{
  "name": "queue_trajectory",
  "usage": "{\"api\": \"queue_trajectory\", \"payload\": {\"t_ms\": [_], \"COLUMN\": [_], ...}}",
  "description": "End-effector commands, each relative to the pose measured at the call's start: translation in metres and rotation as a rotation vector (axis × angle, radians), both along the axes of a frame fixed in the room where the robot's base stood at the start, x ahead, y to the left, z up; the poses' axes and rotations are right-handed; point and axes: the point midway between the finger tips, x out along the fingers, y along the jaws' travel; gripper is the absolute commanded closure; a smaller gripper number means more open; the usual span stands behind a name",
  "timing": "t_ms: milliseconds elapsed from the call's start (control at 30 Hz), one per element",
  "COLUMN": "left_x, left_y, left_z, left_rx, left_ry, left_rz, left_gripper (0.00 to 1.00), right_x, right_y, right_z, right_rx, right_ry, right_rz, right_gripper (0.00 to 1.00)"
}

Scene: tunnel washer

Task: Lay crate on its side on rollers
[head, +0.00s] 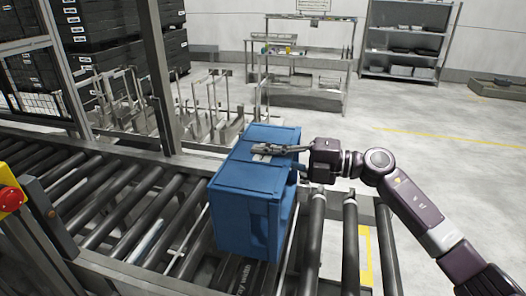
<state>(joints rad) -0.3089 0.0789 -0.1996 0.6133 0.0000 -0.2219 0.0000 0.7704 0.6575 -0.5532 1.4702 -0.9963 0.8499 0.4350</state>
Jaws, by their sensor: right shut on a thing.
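A blue crate (242,205) is in the middle of the head view, on the roller conveyor. It appears to stand on one of its sides, with a closed face towards me and its hollow side towards the right. The black rollers (108,190) run beneath and around it. My right gripper (268,150) reaches in from the right at the crate's top and is shut on its upper right wall. The far finger and the crate's underside are hidden. My left gripper is not in view.
A red emergency button (11,200) on a yellow housing is at the left edge. A metal frame post (158,75) rises behind the conveyor. Stacked black crates (100,35) stand at the back left. A workbench (303,65) and shelf (405,40) stand behind. Floor is clear at right.

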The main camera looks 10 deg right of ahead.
Motion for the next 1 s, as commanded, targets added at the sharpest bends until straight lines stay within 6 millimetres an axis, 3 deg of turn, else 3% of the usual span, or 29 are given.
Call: {"api": "queue_trajectory", "payload": {"t_ms": [433,800,1000], "left_x": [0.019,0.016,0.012], "left_y": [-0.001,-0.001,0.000], "left_z": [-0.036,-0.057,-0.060], "left_rx": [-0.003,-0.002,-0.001], "left_ry": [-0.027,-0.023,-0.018], "left_rz": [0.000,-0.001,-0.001], "left_gripper": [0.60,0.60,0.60], "right_x": [0.000,0.001,0.001], "right_y": [0.000,0.000,0.000], "right_z": [-0.043,-0.075,-0.080], "right_rx": [0.003,0.004,0.003], "right_ry": [-0.002,-0.001,-0.002], "right_rz": [-0.001,-0.001,-0.001], "right_gripper": [1.00,1.00,1.00]}}
